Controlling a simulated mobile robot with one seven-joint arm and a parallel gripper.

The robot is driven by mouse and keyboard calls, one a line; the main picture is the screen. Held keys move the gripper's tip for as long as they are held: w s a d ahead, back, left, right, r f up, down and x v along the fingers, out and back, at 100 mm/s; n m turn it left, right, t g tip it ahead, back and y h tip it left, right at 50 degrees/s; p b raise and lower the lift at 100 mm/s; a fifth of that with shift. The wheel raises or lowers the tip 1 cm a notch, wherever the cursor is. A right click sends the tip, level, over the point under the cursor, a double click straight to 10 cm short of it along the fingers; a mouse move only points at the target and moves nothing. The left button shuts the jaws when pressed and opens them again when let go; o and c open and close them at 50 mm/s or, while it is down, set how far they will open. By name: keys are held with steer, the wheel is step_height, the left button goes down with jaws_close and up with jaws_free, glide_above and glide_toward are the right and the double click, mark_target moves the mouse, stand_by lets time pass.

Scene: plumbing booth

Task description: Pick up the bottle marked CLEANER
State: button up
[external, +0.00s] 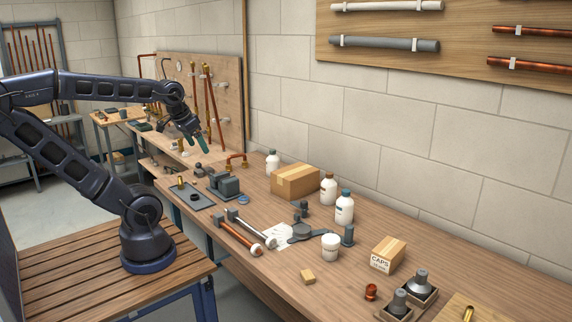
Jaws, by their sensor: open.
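Three white bottles stand upright on the workbench (210,222). One bottle (272,164) stands near the wall, left of a cardboard box. A bottle with a brown cap (328,190) stands at the right end of that box. A larger bottle with a blue-green cap (344,211) stands just in front of it, to the right. Their labels are too small to read, so I cannot tell which is marked CLEANER. My gripper (204,146) is open and appears empty, raised above the far left part of the bench, apart from all the bottles.
The cardboard box (294,184) sits behind the left bench area. A white tub (331,248), a dark cylinder (348,236) and a CAPS box (388,255) stand near the right bottles. Tools (240,238) lie in front. A copper pipe piece (237,160) is near my gripper.

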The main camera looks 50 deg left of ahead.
steer(key=m+g+h, duration=0.1)
steer(key=m+h, duration=0.1)
steer(key=m, duration=0.5)
glide_above(347, 197)
steer(key=s+a, duration=0.2)
steer(key=a, duration=0.1)
step_height(347, 197, down, 16)
steer(key=shift+h, duration=0.3)
steer(key=x, duration=1.1)
steer(key=shift+a, duration=0.15)
steer(key=shift+r, duration=0.1)
steer(key=c, duration=1.6)
steer(key=shift+c, duration=0.7)
steer(key=shift+r, duration=0.15)
